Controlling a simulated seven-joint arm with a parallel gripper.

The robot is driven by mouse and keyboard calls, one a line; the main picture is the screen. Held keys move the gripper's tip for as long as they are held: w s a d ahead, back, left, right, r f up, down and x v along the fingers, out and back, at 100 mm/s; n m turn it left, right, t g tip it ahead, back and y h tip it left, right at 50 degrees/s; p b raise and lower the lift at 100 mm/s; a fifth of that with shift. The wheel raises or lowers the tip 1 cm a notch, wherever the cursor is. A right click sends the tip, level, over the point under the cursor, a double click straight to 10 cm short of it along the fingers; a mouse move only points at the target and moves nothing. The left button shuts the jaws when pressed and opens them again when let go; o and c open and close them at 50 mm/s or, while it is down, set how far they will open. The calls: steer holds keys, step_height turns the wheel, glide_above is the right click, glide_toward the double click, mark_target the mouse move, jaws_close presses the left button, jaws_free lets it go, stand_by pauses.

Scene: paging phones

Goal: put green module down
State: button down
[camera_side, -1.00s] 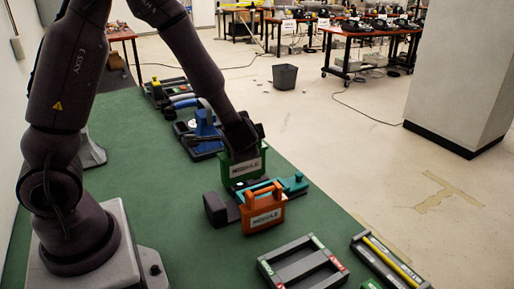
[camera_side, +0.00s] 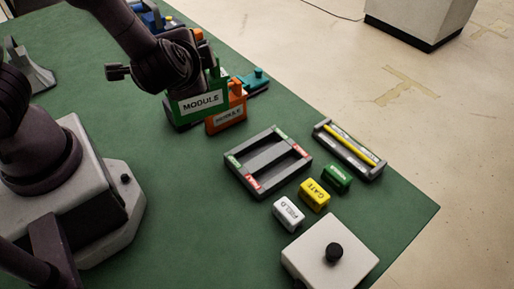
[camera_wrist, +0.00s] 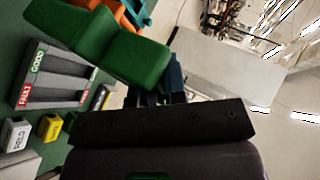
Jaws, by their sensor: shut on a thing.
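The green module (camera_side: 201,101), a block with a handle and a white MODULE label, is held by my gripper (camera_side: 207,75) in the side view. In the wrist view the green module (camera_wrist: 105,42) fills the upper left, beside the dark gripper body. The jaws are shut on it; the fingertips are mostly hidden. The orange module (camera_side: 227,119) stands upright on the green table just right of the green module and is partly covered by it. I cannot tell whether the green module touches the table.
A dark two-slot tray (camera_side: 231,170) with green and red labels lies on the table (camera_side: 130,160). Beside it are white (camera_side: 288,213), yellow (camera_side: 314,195) and green (camera_side: 337,178) labelled blocks, a pen holder (camera_side: 322,132) and a white box with a black knob (camera_side: 330,262). Table left of the tray is clear.

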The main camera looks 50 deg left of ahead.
steer(key=s+d+n+g, duration=0.1)
steer(key=s+d, duration=0.3)
steer(key=w+d+f+n+y, duration=0.1)
steer(key=w+d+f, duration=0.1)
steer(key=w+f, duration=1)
steer(key=shift+w+d+f+g, duration=0.3)
steer(key=shift+w+g, duration=0.1)
steer(key=shift+w, duration=0.15)
steer(key=shift+f, duration=0.1)
steer(key=c, duration=1.6)
jaws_free()
steer(key=shift+f, duration=0.1)
steer(key=o, duration=0.4)
steer(key=shift+o, duration=0.2)
